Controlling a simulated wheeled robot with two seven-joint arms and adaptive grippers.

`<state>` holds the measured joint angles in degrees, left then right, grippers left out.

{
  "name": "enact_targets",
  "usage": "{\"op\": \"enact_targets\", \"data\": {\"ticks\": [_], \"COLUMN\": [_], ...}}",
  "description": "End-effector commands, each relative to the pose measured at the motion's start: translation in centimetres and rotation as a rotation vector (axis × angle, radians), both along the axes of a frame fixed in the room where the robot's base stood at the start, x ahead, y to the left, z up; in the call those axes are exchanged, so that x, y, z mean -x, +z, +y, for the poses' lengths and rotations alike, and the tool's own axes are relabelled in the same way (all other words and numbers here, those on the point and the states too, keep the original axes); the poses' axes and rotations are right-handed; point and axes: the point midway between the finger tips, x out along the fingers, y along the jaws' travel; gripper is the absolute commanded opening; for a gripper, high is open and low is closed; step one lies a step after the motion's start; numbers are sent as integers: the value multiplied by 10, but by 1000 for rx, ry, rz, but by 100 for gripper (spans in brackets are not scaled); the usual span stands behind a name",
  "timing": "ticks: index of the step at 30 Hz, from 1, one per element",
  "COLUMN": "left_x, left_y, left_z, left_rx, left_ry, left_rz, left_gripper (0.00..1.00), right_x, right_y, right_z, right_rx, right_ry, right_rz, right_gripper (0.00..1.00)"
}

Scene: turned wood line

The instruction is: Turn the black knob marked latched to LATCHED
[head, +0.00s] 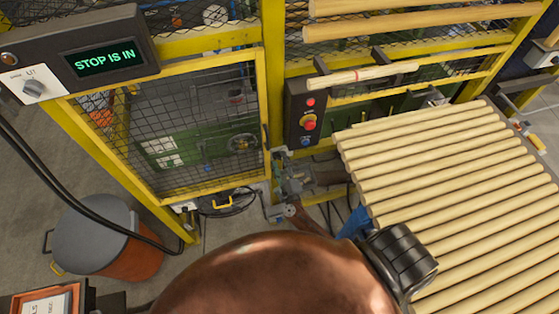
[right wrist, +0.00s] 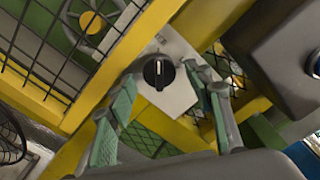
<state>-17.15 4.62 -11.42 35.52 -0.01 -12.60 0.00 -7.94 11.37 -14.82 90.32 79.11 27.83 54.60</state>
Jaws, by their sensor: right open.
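The black knob (right wrist: 158,72) shows in the right wrist view on a tilted white plate (right wrist: 178,98) fixed to the yellow frame. Its white pointer line points roughly up in that picture. Marks on the plate above it are too small to read. My right gripper (right wrist: 161,78) is open, with one green-padded finger on each side of the knob. I cannot tell whether either finger touches it. In the head view my right gripper (head: 286,172) is beside the gate post, low under the red-button box, and the knob is hidden there. My left gripper is not in view.
A roller table of pale wood (head: 450,165) lies to the right. A mesh gate (head: 180,120) stands left. A display (head: 105,57) reads STOP IS IN. A lidded bin (head: 95,235) stands lower left.

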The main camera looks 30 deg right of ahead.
Motion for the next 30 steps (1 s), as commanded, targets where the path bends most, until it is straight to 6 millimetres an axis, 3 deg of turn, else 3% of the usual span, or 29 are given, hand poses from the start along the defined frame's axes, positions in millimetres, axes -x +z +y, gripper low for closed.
{"op": "enact_targets", "data": {"ticks": [11,30], "left_x": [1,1], "left_y": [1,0], "left_z": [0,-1], "left_rx": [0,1], "left_ry": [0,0], "left_rz": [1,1], "left_gripper": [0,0], "right_x": [-7,-7], "right_y": [0,-1], "right_z": [-2,-2], "right_rx": [1,1], "right_ry": [1,1], "right_rz": [1,1], "right_gripper": [47,5]}}
